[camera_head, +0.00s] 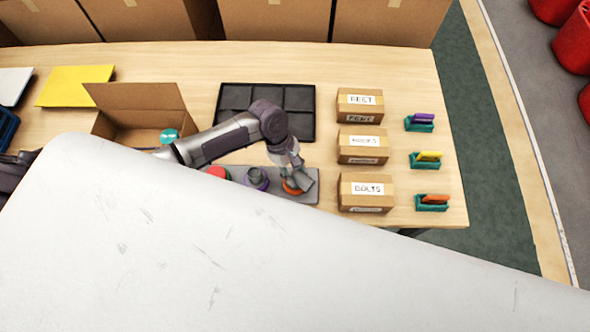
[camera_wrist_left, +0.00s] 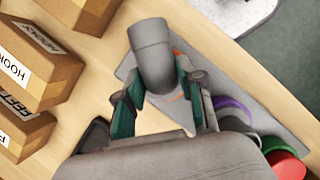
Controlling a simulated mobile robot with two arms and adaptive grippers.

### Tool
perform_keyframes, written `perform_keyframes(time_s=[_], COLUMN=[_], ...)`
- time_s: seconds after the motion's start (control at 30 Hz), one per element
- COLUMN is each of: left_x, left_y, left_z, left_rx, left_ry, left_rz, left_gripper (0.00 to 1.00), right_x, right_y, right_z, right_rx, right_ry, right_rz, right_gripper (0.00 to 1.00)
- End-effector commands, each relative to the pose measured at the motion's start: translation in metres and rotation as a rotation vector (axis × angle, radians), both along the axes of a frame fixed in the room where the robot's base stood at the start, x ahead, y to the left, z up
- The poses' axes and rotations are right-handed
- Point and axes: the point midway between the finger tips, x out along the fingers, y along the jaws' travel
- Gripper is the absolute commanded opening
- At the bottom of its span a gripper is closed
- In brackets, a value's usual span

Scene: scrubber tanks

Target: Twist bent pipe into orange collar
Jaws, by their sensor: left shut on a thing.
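A grey bent pipe (camera_head: 306,179) is at the right end of a grey rack plate (camera_head: 318,191). My left gripper (camera_head: 292,166) is over that end, shut on the pipe. In the left wrist view the grey pipe (camera_wrist_left: 152,50) stands between the teal-padded fingers of the gripper (camera_wrist_left: 158,80). The orange collar (camera_head: 289,188) shows under the pipe and gripper, mostly hidden. I cannot tell whether the pipe is seated in the collar. A purple collar (camera_head: 262,186) with a grey pipe piece and a red part (camera_head: 218,173) are further left on the plate. My right gripper is out of view.
A black divided tray (camera_head: 266,97) lies behind, an open carton (camera_head: 140,110) to the left. A large white scuffed surface (camera_head: 200,250) blocks the foreground. Teal holders (camera_head: 424,160) stand at right.

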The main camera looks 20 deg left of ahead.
Motion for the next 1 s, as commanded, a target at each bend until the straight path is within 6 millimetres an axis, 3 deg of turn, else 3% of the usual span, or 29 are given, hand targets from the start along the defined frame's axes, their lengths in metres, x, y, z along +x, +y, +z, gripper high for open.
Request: perform_keyframes(time_s=[1.0], left_x=[0.001], left_y=[-0.001], left_z=[0.002], left_rx=[-0.001], left_ry=[0.001], left_rz=[-0.216], left_gripper=[0.01], right_x=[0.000], right_y=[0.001], right_z=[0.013], right_rx=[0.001], right_ry=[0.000], right_rz=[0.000], right_gripper=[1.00])
